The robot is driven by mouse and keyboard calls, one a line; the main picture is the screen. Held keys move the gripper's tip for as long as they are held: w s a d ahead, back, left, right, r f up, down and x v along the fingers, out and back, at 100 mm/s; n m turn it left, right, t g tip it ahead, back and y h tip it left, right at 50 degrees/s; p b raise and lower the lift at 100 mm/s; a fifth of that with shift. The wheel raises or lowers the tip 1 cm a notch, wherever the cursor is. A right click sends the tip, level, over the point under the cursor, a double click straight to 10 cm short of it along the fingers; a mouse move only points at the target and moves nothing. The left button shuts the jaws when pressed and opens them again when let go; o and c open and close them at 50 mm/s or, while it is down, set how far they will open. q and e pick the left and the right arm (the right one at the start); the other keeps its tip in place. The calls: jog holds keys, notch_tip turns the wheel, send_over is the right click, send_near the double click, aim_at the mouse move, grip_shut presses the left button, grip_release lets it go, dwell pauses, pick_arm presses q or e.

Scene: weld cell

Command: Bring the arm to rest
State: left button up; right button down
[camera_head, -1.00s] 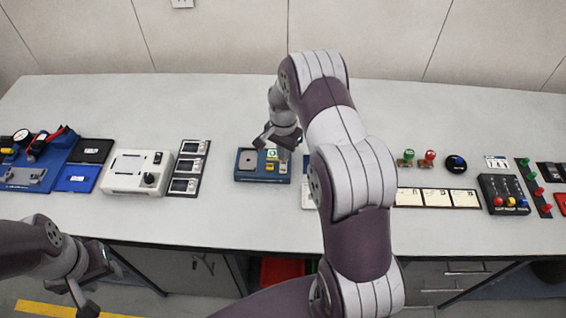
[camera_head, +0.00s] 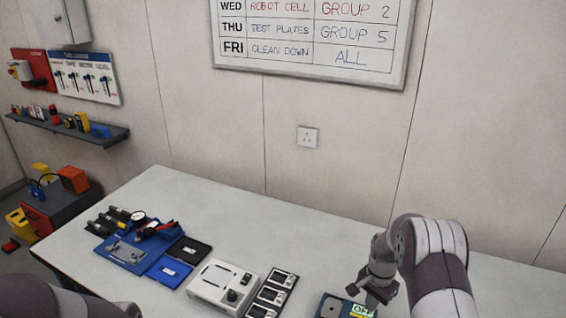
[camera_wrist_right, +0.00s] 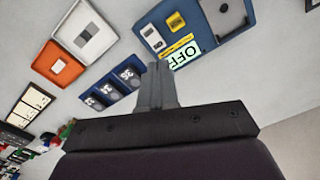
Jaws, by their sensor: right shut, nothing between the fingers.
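My right gripper (camera_head: 371,291) hangs over the table at the lower right of the head view, with its arm coming in from the right. It is just above a blue device with a green and white OFF label (camera_head: 362,310), cut by the bottom edge. In the right wrist view the fingers (camera_wrist_right: 158,72) are shut together with nothing between them. The blue device (camera_wrist_right: 215,45) and its OFF label lie beyond the fingertips there. My left arm shows only as a dark link at the lower left of the head view; its gripper is out of view.
The white table (camera_head: 300,225) holds a white control box (camera_head: 222,285), a panel of three meters (camera_head: 270,294), and blue trays (camera_head: 140,248) with tools. A wall shelf (camera_head: 70,127) and a whiteboard (camera_head: 310,45) are behind. The right wrist view shows an orange-framed box (camera_wrist_right: 57,63).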

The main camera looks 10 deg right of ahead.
jog(key=s, duration=0.1)
jog(key=s+n, duration=0.1)
jog(key=s+a+f+n, duration=0.1)
jog(key=shift+s+g, duration=0.15)
jog(key=shift+g, duration=0.15)
jog(key=s+a+r+n+t+b, duration=0.1)
jog(key=s+a+r+n, duration=0.3)
jog(key=s, duration=0.4)
jog(key=s+a+r+n+b, duration=0.2)
jog(key=s+a+r+n, duration=0.3)
jog(key=s+a+r, duration=0.2)
jog(key=shift+s+n+t+b, duration=0.3)
jog(key=shift+s+t+b, duration=0.1)
jog(key=shift+s, duration=0.5)
jog(key=shift+a, duration=0.1)
